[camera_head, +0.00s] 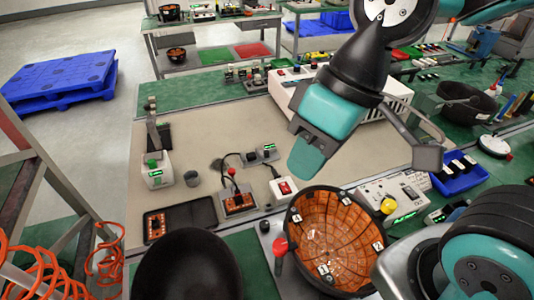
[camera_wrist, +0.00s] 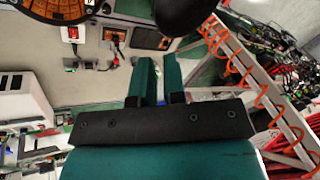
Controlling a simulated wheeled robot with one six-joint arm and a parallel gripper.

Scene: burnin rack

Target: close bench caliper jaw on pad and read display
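A white instrument with a lit green display and an upright post (camera_head: 155,170), likely the bench caliper, stands at the left of the beige mat. Its jaw gap and reading are too small to make out. I cannot single out the pad; a small orange-brown board lies on a black tray (camera_head: 205,211). My gripper (camera_head: 305,160) is in the air over the mat, right of the instrument and apart from it. In the wrist view my gripper's two teal fingers (camera_wrist: 160,62) have a narrow gap with nothing between them. The instrument is not discernible there, probably behind the fingers.
A wired board with a red knob (camera_head: 238,202), a red switch box (camera_head: 284,188) and a small dark cup (camera_head: 191,178) stand on the mat. A large orange-lined bowl (camera_head: 338,243) is at front right. The mat's upper left is clear.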

